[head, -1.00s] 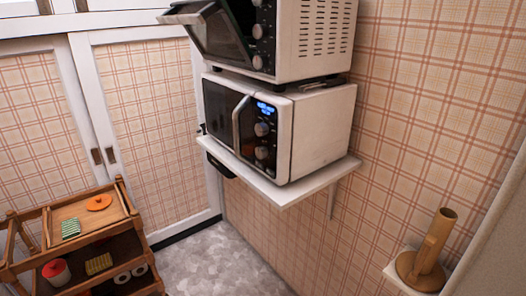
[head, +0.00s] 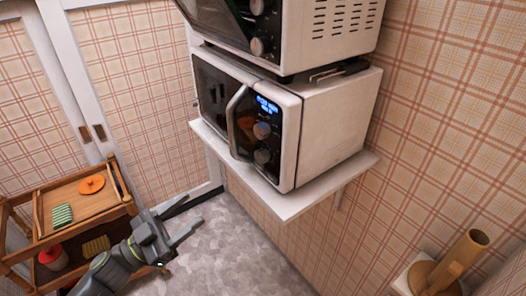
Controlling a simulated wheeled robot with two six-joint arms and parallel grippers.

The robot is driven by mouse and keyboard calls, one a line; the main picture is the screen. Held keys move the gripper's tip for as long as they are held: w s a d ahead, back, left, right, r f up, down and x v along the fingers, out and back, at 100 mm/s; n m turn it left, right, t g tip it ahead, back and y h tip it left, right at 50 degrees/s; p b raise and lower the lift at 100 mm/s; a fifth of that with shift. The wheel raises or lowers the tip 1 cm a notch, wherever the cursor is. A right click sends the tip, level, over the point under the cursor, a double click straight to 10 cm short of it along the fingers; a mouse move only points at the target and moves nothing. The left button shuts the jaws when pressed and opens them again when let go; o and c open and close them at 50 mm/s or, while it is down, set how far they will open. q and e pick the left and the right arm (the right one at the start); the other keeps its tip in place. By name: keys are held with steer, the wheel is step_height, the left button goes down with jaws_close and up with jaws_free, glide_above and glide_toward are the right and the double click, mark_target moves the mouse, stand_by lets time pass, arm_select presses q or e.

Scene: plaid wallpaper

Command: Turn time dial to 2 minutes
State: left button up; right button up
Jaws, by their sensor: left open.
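A white microwave (head: 325,125) stands on a white wall shelf, its dark front facing left. Its panel has a lit blue display (head: 267,106), an upper dial (head: 262,130) and a lower dial (head: 262,156). A white toaster oven (head: 340,28) sits above it, with a knob (head: 257,46) and another at the top edge. The dial labels are too small to read, so I cannot tell which is the time dial. My left gripper (head: 195,208) is open and empty, low and left of the microwave, apart from it. My right gripper is not in view.
The shelf (head: 300,204) juts out under the microwave. The microwave's curved handle (head: 233,122) stands beside the dials. The toaster oven's door hangs open above. A wooden cart (head: 55,225) stands at lower left. A brown holder (head: 440,270) is at lower right.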

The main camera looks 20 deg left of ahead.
mark_target(258, 158)
arm_select(q)
steer(key=p+x, duration=0.2)
steer(key=x, duration=0.3)
steer(key=p+x, duration=0.2)
steer(key=x, duration=0.3)
steer(key=p+x, duration=0.2)
steer(key=x, duration=0.4)
steer(key=shift+s+d+r, duration=0.15)
steer(key=shift+s+r, duration=0.1)
steer(key=shift+r, duration=0.15)
steer(key=shift+w+d+r+p, duration=0.15)
steer(key=shift+w+d+p, duration=0.25)
steer(key=shift+w+d, duration=0.1)
steer(key=c, duration=1)
